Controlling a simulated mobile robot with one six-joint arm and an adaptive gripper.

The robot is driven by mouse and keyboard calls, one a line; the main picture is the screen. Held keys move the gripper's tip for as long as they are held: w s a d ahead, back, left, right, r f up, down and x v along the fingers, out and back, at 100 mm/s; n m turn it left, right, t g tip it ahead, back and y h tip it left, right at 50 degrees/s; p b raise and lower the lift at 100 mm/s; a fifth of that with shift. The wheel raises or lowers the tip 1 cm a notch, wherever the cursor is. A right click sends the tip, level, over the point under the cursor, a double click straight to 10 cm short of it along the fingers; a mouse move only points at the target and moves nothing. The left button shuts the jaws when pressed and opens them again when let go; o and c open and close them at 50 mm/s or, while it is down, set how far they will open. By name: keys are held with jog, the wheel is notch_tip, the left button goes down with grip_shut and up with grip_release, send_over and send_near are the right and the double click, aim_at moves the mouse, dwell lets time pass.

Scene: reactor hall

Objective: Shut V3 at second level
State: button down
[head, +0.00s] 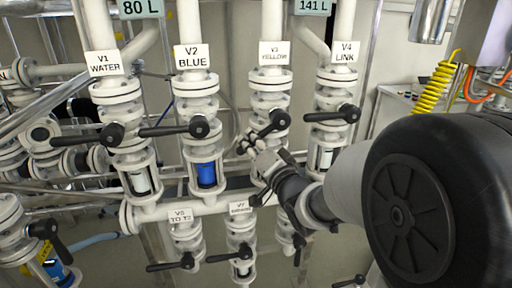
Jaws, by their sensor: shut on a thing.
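The V3 valve (271,99) is on a white pipe under a label reading V3 YELLOW (275,54). Its black lever (267,128) slants from the hub down to the left. My gripper (249,143) reaches in from the lower right and is shut on the lever near its outer end. My gripper and wrist hide most of the section below V3.
V1 (114,133), V2 (199,127) and V4 (348,113) have black levers lying about level, pointing left. V2's glass shows blue. Lower valves V6 (187,260) and V7 (245,252) hang beneath a cross pipe. A yellow coiled hose (433,85) is at right.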

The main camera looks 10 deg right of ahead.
jog(key=r+m, duration=0.1)
jog(key=a+r+m+t, duration=0.1)
jog(key=m, duration=0.1)
jog(key=r+m+b, duration=0.1)
jog(key=shift+a+r+m, duration=0.3)
jog(key=shift+a+m, duration=0.05)
jog(key=shift+m, duration=0.05)
jog(key=shift+r+m+t+h+b, duration=0.3)
jog(key=shift+r+m+t+h, duration=0.15)
jog(key=shift+r+m, duration=1)
jog(key=shift+f+m, duration=0.15)
jog(key=shift+m, duration=0.1)
jog(key=c, duration=1.8)
grip_release()
jog(key=o, duration=0.3)
jog(key=shift+f, duration=0.2)
jog(key=shift+o, duration=0.2)
jog(key=v, duration=0.7)
jog(key=shift+s, duration=0.2)
